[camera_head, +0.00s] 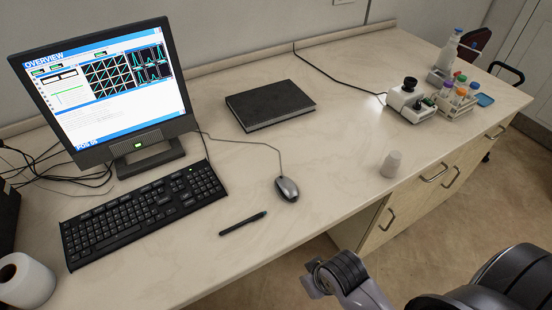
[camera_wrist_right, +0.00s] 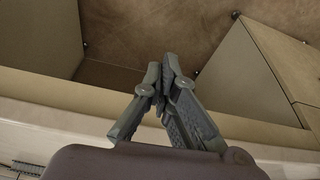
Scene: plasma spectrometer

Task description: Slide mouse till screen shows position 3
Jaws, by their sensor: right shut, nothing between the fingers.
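The grey mouse (camera_head: 287,189) lies on the bench to the right of the keyboard, its cable running back toward the monitor. The monitor (camera_head: 105,90) shows an "OVERVIEW" page with graphs. A label at its lower left begins with "POS 0"; its last digit is too small to read surely. My right gripper (camera_head: 316,280) is in front of the bench's front edge, apart from the mouse. In the right wrist view its fingers (camera_wrist_right: 163,78) are shut with nothing between them. My left gripper is not in view.
A black keyboard (camera_head: 145,214) lies left of the mouse, and a pen (camera_head: 242,224) lies in front of it. A black notebook (camera_head: 270,105) lies behind, and a small cup (camera_head: 391,164) stands to the right.

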